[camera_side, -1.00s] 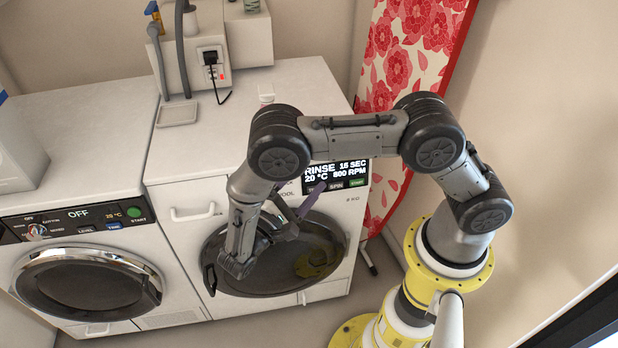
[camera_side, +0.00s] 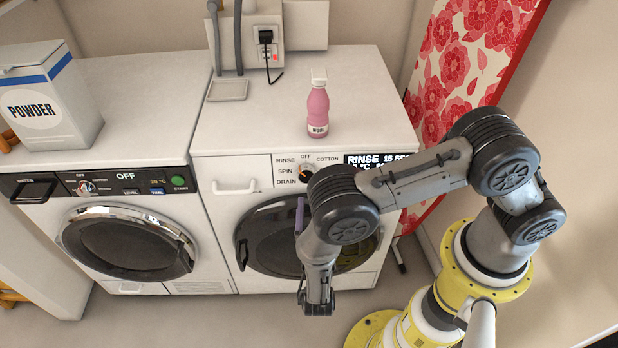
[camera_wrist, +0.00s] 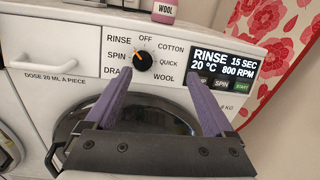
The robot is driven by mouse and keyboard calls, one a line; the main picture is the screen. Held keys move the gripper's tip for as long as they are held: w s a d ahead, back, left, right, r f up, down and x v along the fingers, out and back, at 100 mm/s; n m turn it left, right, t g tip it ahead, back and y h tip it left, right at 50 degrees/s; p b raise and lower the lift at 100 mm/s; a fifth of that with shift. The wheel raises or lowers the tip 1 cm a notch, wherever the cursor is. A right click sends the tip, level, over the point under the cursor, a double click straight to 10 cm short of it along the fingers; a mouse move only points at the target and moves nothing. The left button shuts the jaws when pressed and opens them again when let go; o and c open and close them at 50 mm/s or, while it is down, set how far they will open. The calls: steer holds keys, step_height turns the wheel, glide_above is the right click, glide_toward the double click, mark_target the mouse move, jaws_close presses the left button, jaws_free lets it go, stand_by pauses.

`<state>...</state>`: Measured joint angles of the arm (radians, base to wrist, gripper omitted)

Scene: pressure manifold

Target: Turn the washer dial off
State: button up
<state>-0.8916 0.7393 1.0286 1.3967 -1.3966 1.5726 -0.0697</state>
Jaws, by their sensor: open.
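The washer (camera_side: 226,220) is the white right-hand machine. Its black dial (camera_wrist: 143,61) has an orange mark toward the upper left, on the RINSE side of OFF. The dial also shows in the side view (camera_side: 307,173). The display (camera_wrist: 226,72) reads RINSE, 15 SEC, 20 °C, 800 RPM. My gripper (camera_wrist: 160,72) is open and empty, its two purple fingers wide apart in the wrist view. The fingertips appear below and either side of the dial, not touching it. In the side view, my gripper (camera_side: 301,214) is in front of the round door, below the dial; one finger is mostly hidden.
A pink WOOL bottle (camera_side: 318,108) stands on the washer top behind the dial. A second machine (camera_side: 130,243) reading OFF is at left, with a POWDER box (camera_side: 50,98) on top. A floral ironing board (camera_side: 462,75) leans at right. Space before the dial looks clear.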

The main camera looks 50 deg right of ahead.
mark_target(307, 176)
steer(key=w+d+n, duration=0.1)
steer(key=w+d, duration=0.1)
steer(key=w, duration=0.1)
steer(key=w+d+f+n+t+y, duration=0.1)
steer(key=w+d, duration=0.1)
steer(key=w, duration=0.1)
steer(key=w+d+n+t+y, duration=0.1)
steer(key=w, duration=0.1)
steer(key=shift+w+d+f, duration=0.3)
steer(key=shift+w+d, duration=0.1)
stand_by(0.3)
steer(key=c, duration=1.4)
